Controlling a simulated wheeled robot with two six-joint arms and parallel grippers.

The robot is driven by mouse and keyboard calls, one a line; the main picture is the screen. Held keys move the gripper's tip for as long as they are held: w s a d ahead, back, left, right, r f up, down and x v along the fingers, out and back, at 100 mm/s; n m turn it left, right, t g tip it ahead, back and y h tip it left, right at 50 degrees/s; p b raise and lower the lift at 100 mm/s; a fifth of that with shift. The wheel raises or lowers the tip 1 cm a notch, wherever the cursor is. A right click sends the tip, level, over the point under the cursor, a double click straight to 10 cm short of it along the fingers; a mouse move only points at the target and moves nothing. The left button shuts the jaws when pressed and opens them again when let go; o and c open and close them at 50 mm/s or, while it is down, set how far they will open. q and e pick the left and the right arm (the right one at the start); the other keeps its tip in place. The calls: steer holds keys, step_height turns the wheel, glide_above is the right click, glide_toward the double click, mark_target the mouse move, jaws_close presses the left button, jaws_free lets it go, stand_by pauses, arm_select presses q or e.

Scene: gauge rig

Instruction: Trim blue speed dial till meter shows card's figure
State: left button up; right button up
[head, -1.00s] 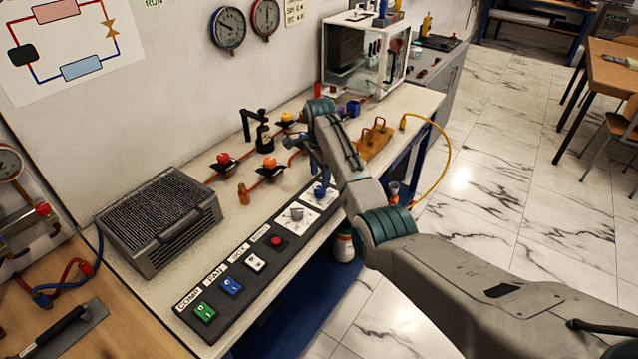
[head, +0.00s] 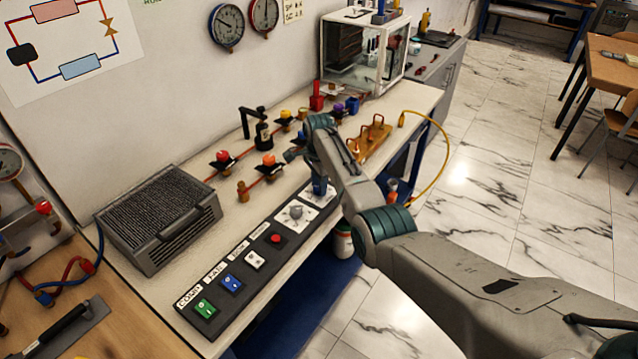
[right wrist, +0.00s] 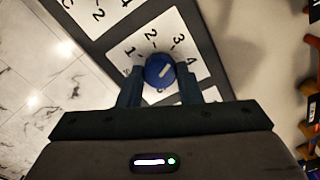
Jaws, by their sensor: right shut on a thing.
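The blue dial (right wrist: 160,69) sits on a white scale plate (right wrist: 181,37) with printed figures, in the right wrist view. Its white mark slants toward the upper right, roughly between 2 and 3. My right gripper (right wrist: 159,83) is shut on the dial, a finger on each side. In the head view this gripper (head: 319,186) is at the far end of the control panel, largely covering the dial. A blue-rimmed meter (head: 227,26) and a red-rimmed meter (head: 264,15) hang on the wall. A card (head: 293,10) beside them is cut off and unreadable. My left gripper is out of view.
The black panel (head: 239,305) carries a grey knob (head: 296,212), a red button (head: 276,238) and several switches. A dark finned unit (head: 160,220) stands left. Copper pipes with coloured valves (head: 266,160) lie behind the panel. A glass cabinet (head: 362,50) stands at the far end.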

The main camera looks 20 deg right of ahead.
steer(key=n+p, duration=0.2)
steer(key=n, duration=0.1)
steer(key=shift+r, duration=0.1)
steer(key=n+p, duration=0.1)
steer(key=n, duration=0.2)
steer(key=shift+n, duration=0.4)
steer(key=n+p, duration=0.1)
steer(key=n, duration=0.2)
steer(key=shift+n, duration=0.3)
steer(key=shift+n+p, duration=0.3)
steer(key=shift+n, duration=1.5)
steer(key=o, duration=1)
